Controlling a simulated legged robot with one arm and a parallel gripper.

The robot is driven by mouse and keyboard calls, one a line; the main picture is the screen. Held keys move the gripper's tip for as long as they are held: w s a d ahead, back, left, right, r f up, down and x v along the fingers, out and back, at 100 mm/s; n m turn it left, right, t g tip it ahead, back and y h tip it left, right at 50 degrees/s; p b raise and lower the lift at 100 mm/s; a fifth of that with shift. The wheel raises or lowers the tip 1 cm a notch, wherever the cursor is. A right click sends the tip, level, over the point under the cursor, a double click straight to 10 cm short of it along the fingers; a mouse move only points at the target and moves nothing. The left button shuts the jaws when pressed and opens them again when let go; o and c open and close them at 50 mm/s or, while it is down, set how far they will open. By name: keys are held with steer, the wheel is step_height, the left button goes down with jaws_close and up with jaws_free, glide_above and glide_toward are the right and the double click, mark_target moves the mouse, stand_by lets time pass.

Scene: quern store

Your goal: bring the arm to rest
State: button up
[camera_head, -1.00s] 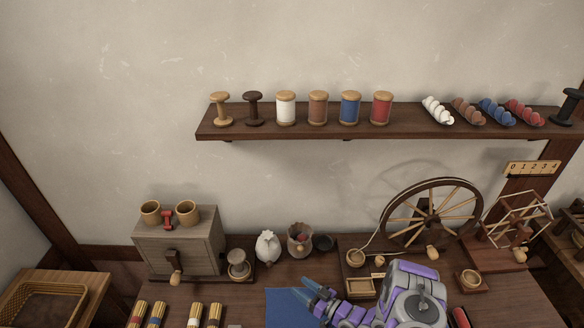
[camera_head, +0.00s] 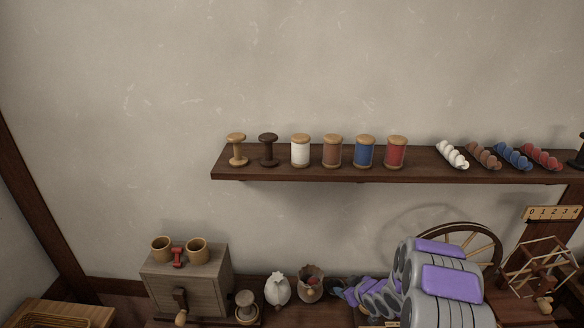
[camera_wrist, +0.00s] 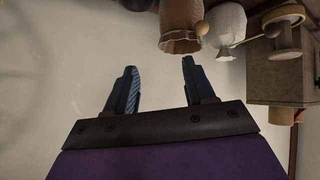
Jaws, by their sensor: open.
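My gripper (camera_wrist: 156,82) is open and empty in the wrist view, its two dark blue fingers apart with the pale wall behind them. In the head view my folded grey and purple arm rises at the lower right, in front of the spinning wheel (camera_head: 478,237). There the gripper end (camera_head: 345,288) points left, just right of a brown sack (camera_head: 310,284). The sack (camera_wrist: 181,25) and a white sack (camera_wrist: 226,25) show upside down at the top of the wrist view. No contact with either shows.
A wall shelf (camera_head: 330,172) holds several spools and trays of coloured balls. A grey cabinet (camera_head: 190,280) with two wooden cups stands at lower left, the white sack (camera_head: 277,290) to its right. A wooden reel frame (camera_head: 540,268) stands at far right. The wall above the shelf is bare.

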steer(key=s+d+r+m+g+h, duration=0.2)
steer(key=s+d+r+h, duration=0.1)
steer(key=s+r, duration=0.55)
steer(key=s+d+r+m+g+h, duration=0.25)
steer(key=s+r, duration=0.35)
steer(key=r, duration=0.5)
steer(key=s+a+r+m+g, duration=0.1)
steer(key=s+a+r+g, duration=0.1)
steer(key=s, duration=0.9)
steer(key=s+a+r+g+y, duration=0.1)
steer(key=s+a+r, duration=0.3)
steer(key=s, duration=0.8)
steer(key=s+a+r+m+g, duration=0.1)
steer(key=s+a+r+g, duration=0.2)
steer(key=s, duration=0.8)
steer(key=shift+s+a+r+m, duration=0.15)
steer(key=shift+a+r+m, duration=0.2)
steer(key=shift+a+r, duration=0.1)
